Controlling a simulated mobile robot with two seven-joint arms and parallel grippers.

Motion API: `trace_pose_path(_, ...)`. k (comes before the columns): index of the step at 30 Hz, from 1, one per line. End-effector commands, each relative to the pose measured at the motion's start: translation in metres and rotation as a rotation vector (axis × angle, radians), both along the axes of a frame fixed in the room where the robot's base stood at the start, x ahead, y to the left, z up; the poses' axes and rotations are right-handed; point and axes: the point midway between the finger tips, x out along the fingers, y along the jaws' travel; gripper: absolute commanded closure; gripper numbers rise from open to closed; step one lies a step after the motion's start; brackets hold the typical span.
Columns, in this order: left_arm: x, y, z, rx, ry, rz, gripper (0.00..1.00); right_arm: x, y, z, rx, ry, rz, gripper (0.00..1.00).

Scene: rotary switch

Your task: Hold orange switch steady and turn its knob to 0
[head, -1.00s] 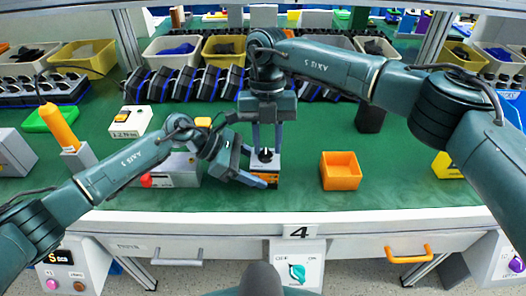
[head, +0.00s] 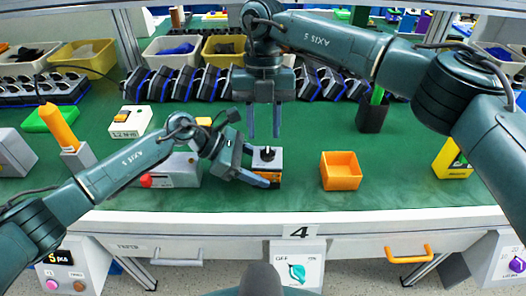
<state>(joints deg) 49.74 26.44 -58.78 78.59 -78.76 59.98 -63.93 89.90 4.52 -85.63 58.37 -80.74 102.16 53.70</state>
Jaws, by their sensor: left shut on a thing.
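The orange switch (head: 267,175) stands on the green table near its front edge. It has a grey-white top with a black knob (head: 267,154) and an orange lower band. My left gripper (head: 258,172) is shut on the switch body from the left. My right gripper (head: 264,135) points straight down above and behind the knob. Its two fingers are apart with nothing between them, and they are clear of the knob. The knob's exact setting is too small to read.
An orange open box (head: 341,171) stands right of the switch. A grey box with a red button (head: 146,181) is to the left. A black holder (head: 372,115) and a row of black-and-blue devices (head: 190,84) stand behind. Green table is free between the switch and the orange box.

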Motion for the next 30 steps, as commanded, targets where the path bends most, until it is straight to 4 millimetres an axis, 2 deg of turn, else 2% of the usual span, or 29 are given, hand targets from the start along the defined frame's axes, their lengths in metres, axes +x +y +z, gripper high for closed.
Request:
trace_pose_path(1,0.0,0.0,0.001,-0.001,-0.001,0.001,0.66,0.0,-0.001,0.0,-0.001,0.0,-0.002,0.67)
trace_pose_path(2,0.0,0.0,0.001,-0.001,-0.001,0.001,0.4,0.0,-0.001,0.0,-0.001,0.0,-0.002,0.67)
trace_pose_path(10,0.0,0.001,0.0,0.0,0.0,0.001,0.17,0.001,-0.001,0.0,-0.003,0.0,-0.003,0.67)
trace_pose_path(20,0.001,0.006,0.002,0.001,-0.001,0.003,0.17,0.001,-0.002,0.0,-0.003,0.0,-0.003,0.67)
trace_pose_path(23,0.002,0.017,0.01,0.001,-0.002,0.005,0.17,0.001,-0.002,0.0,-0.003,0.0,-0.004,0.67)
trace_pose_path(30,0.004,0.059,0.039,0.002,-0.002,0.005,0.17,0.001,-0.002,0.0,-0.003,0.0,-0.003,0.67)
